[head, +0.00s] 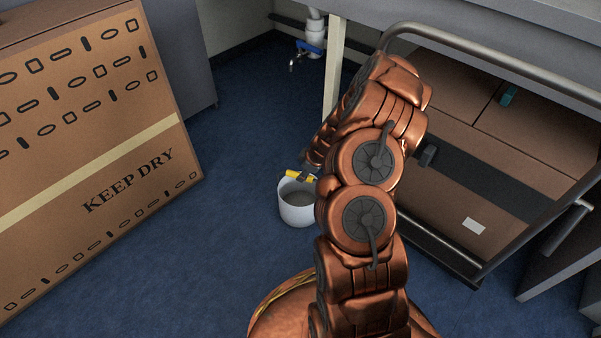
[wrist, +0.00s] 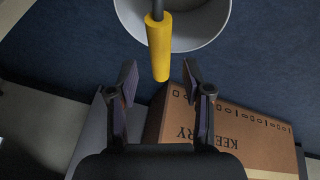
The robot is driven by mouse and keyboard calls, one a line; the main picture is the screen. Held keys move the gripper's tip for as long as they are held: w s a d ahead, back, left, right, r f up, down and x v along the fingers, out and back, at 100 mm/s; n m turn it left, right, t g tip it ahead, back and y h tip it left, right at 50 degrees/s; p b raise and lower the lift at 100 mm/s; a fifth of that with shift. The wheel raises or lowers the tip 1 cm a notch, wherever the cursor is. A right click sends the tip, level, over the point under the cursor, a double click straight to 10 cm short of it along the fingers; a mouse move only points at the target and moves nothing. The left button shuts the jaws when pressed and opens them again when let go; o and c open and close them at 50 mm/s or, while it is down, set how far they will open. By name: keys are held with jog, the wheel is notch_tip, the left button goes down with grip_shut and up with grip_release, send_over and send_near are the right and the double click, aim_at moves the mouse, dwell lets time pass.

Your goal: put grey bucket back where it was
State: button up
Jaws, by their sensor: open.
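The grey bucket (head: 297,204) stands on the blue floor, left of my arm in the head view. Its rim and part of its inside show at the top of the wrist view (wrist: 207,40). The bucket's yellow handle grip (wrist: 159,48) points down between my two fingers in the wrist view; it also shows in the head view (head: 298,176). My gripper (wrist: 160,82) is open, with a finger on either side of the grip's end and visible gaps between. In the head view my arm hides part of the gripper and the bucket's right side.
A large "KEEP DRY" carton (head: 95,150) stands at left. A trolley with a metal rail (head: 500,62) and brown boxes (head: 450,190) is at right. A white pipe with a blue valve (head: 308,47) is at the back, near a table leg (head: 334,65). Floor between carton and bucket is clear.

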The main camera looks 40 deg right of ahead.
jog(key=p+v, duration=0.1)
jog(key=v, duration=0.5)
jog(key=s+a+r+g+y, duration=0.1)
jog(key=s+a+r, duration=0.2)
jog(key=a+r, duration=0.35)
jog(key=s+a+r+m+g+y, duration=0.1)
jog(key=s+a+r+g, duration=0.15)
jog(key=a+r, duration=0.4)
jog(key=s+a+r, duration=0.3)
jog(key=a+r, duration=0.1)
jog(key=a, duration=0.4)
jog(key=s+a+r+m+g+h, duration=0.1)
jog(key=s+r+m, duration=0.1)
jog(key=s, duration=0.6)
jog(key=s+a+r+m+g+h, duration=0.1)
jog(key=s+r, duration=0.3)
jog(key=s, duration=0.5)
jog(key=s+a+r+m+g, duration=0.2)
jog(key=s+r+m+g, duration=0.1)
jog(key=s, duration=0.5)
jog(key=shift+s+r+h, duration=0.4)
jog(key=shift+r, duration=0.2)
jog(key=shift+a, duration=0.1)
